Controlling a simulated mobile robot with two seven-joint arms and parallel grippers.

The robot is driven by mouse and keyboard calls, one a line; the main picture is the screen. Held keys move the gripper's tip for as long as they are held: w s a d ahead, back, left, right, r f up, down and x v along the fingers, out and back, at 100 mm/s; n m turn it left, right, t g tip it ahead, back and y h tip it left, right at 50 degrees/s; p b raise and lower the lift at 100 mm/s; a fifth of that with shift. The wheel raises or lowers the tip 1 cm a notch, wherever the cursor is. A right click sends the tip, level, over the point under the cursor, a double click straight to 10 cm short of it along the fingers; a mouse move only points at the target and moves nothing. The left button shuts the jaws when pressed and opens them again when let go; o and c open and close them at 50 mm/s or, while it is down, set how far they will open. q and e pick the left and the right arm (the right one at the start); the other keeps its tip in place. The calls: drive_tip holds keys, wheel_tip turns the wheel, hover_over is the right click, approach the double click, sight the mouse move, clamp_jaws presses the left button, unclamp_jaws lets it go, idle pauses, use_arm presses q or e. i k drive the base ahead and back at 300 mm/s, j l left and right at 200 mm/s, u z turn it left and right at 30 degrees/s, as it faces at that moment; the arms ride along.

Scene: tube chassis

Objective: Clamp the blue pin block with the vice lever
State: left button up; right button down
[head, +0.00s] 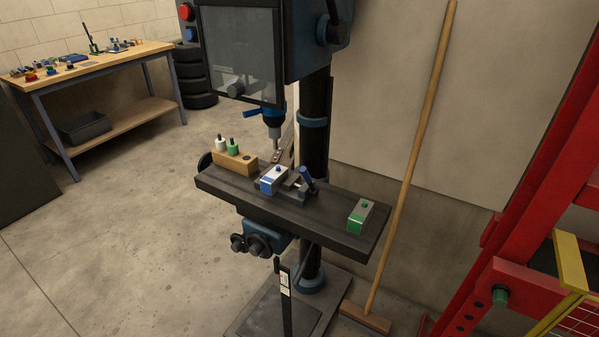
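The blue pin block (270,184), a pale grey block with blue marking and a blue pin on top, is upright on the dark drill press table (225,184). It is at the left end of the small dark vice (296,192); I cannot tell if the jaws touch it. The vice lever (306,176) is dark with a blue end and stands up, tilted, at the right of the vice. Neither of my grippers can be made out in the head view.
A green-marked block (360,217) sits at the table's right end. A wooden holder (234,162) carries a white and a green peg at its left. The drill chuck (274,134) hangs above the table. A broom (412,160) leans behind; a red frame (525,180) stands right.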

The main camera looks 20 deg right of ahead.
sight(313, 191)
drive_tip(key=i+j+z, duration=0.45)
drive_tip(key=z, duration=0.3)
drive_tip(key=i+j+z, duration=0.15)
drive_tip(key=j+z, duration=0.2)
